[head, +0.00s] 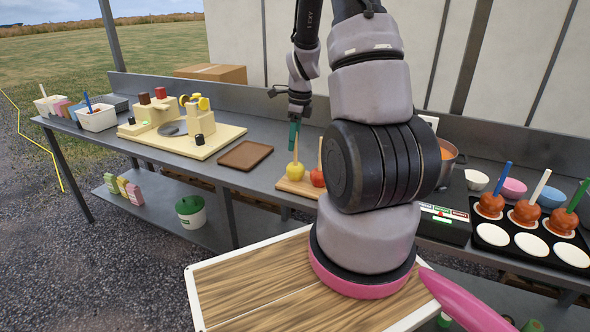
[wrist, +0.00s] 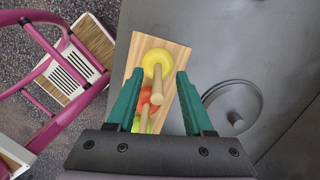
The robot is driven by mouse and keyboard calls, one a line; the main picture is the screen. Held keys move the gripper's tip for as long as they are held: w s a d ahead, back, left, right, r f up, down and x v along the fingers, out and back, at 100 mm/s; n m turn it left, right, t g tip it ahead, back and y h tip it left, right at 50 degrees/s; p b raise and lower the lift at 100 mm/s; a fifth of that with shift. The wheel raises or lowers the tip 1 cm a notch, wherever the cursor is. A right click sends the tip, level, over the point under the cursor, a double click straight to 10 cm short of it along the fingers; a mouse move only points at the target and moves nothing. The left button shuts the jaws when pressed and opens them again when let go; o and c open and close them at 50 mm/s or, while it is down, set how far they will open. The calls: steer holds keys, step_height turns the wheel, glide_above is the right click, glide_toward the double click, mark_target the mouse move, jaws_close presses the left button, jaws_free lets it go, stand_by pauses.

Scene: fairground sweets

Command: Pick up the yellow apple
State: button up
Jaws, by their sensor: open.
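The yellow apple (head: 295,171) has an upright wooden stick and stands at the left end of a small wooden board (head: 291,187) on the grey counter. A red apple (head: 317,178) with its own stick is beside it, partly hidden by my arm. My gripper (head: 294,132) is above the yellow apple, pointing down, open and empty. In the wrist view the yellow apple (wrist: 158,64) lies just beyond the green fingertips (wrist: 157,78), with its stick pointing up between them. The red apple (wrist: 146,97) and a green one (wrist: 141,122) are partly hidden behind the stick and gripper.
A brown tray (head: 245,155) and a cream machine (head: 180,128) stand left on the counter (head: 262,102). A pot (head: 448,160) and a black tray (head: 530,232) of coated apples are right. A round lid (wrist: 234,112) lies near the board.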

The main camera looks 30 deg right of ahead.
mark_target(294, 164)
steer(key=f, duration=0.4)
steer(key=shift+s+d, duration=0.1)
steer(key=shift+s, duration=0.1)
steer(key=shift+f, duration=0.5)
jaws_close()
steer(key=shift+w, duration=0.1)
